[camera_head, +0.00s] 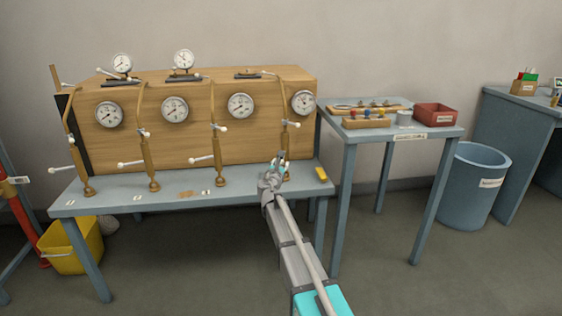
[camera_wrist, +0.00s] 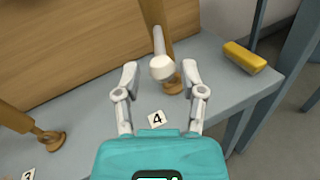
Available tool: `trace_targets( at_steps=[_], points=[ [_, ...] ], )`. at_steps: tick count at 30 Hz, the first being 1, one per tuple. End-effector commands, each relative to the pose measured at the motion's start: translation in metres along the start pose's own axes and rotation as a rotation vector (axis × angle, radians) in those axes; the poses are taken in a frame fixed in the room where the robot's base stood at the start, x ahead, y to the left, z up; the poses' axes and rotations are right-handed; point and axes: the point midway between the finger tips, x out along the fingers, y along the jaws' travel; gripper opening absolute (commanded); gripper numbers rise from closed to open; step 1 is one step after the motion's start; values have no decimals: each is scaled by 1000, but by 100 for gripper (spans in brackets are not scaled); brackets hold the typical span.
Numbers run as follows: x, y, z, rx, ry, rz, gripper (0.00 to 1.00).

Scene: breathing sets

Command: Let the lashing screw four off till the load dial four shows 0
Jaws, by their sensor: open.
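Lashing screw four (camera_head: 285,137) is the rightmost brown upright in front of the wooden load. In the wrist view, its post (camera_wrist: 155,12) and round foot (camera_wrist: 174,86) stand behind a card marked 4 (camera_wrist: 157,118). Its lower white-ended handle (camera_wrist: 161,67) points toward the wrist camera. My gripper (camera_wrist: 160,70) is open, with one finger on each side of the handle's white end; I cannot tell whether either touches it. In the head view, my gripper (camera_head: 281,160) partly hides the screw's lower part. Load dial four (camera_head: 303,102) is on the load's right end; its reading is too small to tell.
Three similar screws stand to the left, the nearest being the third (camera_head: 216,145). A yellow block (camera_head: 321,173) lies near the bench's right edge. A side table (camera_head: 440,132) with a red bin (camera_head: 436,114) stands to the right. A yellow bucket (camera_head: 75,250) is at lower left.

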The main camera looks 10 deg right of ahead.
Motion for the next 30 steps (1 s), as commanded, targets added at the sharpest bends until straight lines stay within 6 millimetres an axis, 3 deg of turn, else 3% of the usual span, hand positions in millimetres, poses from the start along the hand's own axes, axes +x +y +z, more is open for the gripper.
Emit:
trace_targets(
  at_steps=[1,7,21,30],
  points=[
    [10,1,0,0,0,-1,52],
    [29,0,0,0,0,0,52],
    [35,0,0,0,0,0,52],
    [35,0,0,0,0,0,0]
  ],
)
